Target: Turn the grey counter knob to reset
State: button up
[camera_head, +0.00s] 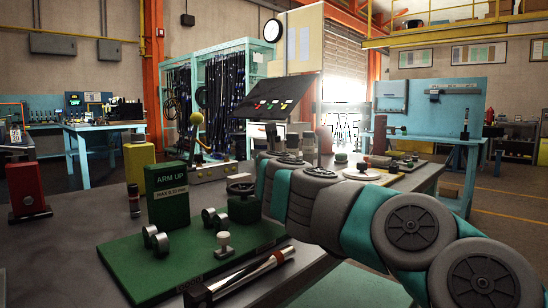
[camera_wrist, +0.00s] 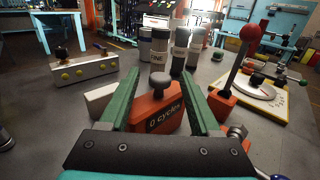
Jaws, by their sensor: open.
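The counter is an orange box (camera_wrist: 158,117) labelled "0 cycles" in the wrist view. Its grey knob (camera_wrist: 159,80) stands upright on the top. My gripper (camera_wrist: 162,77) is open, with one green finger on each side of the counter and knob. The left finger runs along the left side of the counter and the right finger along its right. Whether either finger touches the knob I cannot tell. In the head view my arm covers the area around the counter, and I cannot make out the counter there.
Grey cylinders (camera_wrist: 180,52) stand just beyond the knob. A red-ball lever (camera_wrist: 249,36) and a dial plate (camera_wrist: 262,92) are to the right; a metal block with yellow buttons (camera_wrist: 85,69) is to the left. A green board (camera_head: 150,262) lies at the bench's near side.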

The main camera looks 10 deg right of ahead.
jog(key=s+a, duration=0.1)
jog(key=s, duration=0.5)
jog(key=shift+s+b, duration=0.15)
jog(key=shift+b, duration=0.2)
